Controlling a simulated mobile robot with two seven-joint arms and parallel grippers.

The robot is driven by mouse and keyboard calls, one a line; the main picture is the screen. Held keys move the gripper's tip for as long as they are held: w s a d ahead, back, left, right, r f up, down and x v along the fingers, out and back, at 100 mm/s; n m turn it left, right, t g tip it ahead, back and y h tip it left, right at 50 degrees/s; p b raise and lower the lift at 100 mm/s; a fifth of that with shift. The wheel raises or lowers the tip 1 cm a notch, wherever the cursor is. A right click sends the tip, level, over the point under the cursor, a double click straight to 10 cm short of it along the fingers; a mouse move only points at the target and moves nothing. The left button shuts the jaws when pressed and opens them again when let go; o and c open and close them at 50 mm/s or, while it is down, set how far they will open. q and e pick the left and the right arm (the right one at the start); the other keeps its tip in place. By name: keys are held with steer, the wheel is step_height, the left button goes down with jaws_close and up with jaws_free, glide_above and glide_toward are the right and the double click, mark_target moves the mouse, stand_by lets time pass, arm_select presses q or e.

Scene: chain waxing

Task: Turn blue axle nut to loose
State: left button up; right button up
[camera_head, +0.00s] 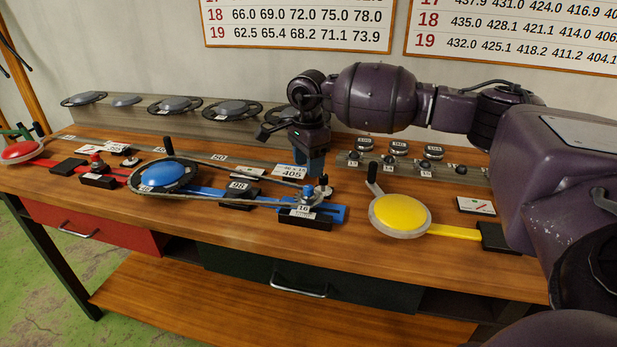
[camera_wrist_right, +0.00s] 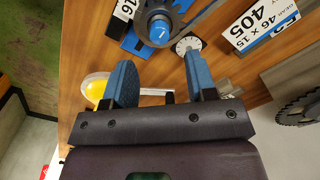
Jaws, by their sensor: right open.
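The blue axle nut (camera_head: 308,192) stands upright at the right end of the blue station, above a black block labelled 16 (camera_head: 303,211). In the right wrist view the nut (camera_wrist_right: 159,31) shows near the top, with a light mark on its end. My right gripper (camera_head: 316,163) is above the nut, pointing down. In the right wrist view its two blue fingers (camera_wrist_right: 162,78) are apart with nothing between them, and the nut lies beyond their tips. A small white dial (camera_wrist_right: 187,45) is beside the nut. My left gripper is not in view.
A chain loops around the blue disc (camera_head: 166,174) and runs towards the nut. Bare wood lies along the front edge.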

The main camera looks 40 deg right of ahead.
mark_target(308, 187)
step_height(308, 187, up, 5)
steer(key=shift+f, duration=0.2)
stand_by(0.5)
